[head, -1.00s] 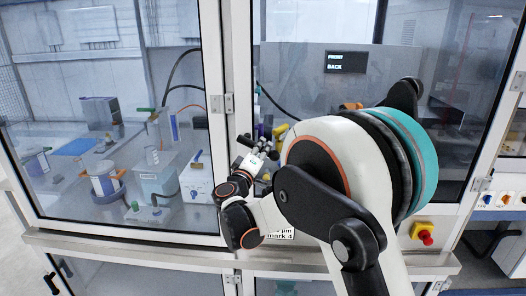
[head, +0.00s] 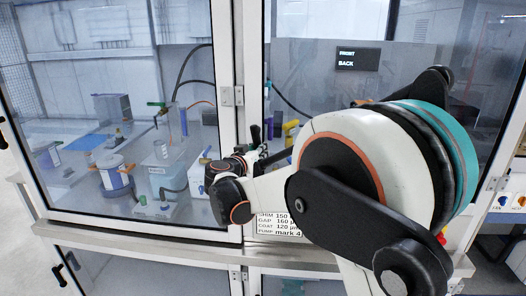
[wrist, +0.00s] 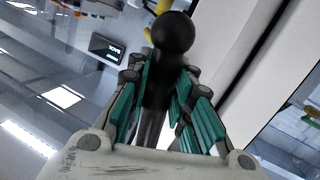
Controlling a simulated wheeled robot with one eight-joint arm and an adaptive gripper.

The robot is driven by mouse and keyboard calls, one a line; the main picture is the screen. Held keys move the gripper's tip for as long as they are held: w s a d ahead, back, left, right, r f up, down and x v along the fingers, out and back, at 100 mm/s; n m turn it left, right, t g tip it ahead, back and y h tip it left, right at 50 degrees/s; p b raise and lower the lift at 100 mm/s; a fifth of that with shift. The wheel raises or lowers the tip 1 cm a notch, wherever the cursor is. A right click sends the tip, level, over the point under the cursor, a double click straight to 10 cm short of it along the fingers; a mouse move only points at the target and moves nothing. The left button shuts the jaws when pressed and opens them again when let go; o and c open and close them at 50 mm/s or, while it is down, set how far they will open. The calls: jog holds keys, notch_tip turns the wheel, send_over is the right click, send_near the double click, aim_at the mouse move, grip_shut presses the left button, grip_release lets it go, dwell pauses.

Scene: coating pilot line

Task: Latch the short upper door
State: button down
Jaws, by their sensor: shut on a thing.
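My gripper (wrist: 163,78) has its teal-padded fingers closed around a dark shaft topped by a round black knob (wrist: 173,32) in the wrist view. The knob stands beyond the fingertips, beside a pale frame post. In the head view my arm's end is at the central white post (head: 250,70), and the arm largely hides the grip. Glazed upper doors flank that post: a left one (head: 120,216) and a right one (head: 252,55), both looking close to their frames. I cannot tell which is the short one, and the catch is hidden.
Behind the left glass are blue-and-white vessels (head: 115,175) and hoses. Yellow and purple handles (head: 290,128) show near my wrist. A dark FRONT/BACK display (head: 357,59) is behind the right glass. A settings label (head: 278,226) sits below my arm, above a ledge (head: 150,254).

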jog(key=shift+a+m+y, duration=0.4)
jog(key=shift+a+m, duration=0.15)
jog(key=shift+m, duration=0.35)
jog(key=shift+f, duration=0.1)
jog(key=c, duration=1.4)
grip_release()
jog(key=shift+a, duration=0.1)
jog(key=v, duration=1.2)
jog(key=shift+w, duration=0.15)
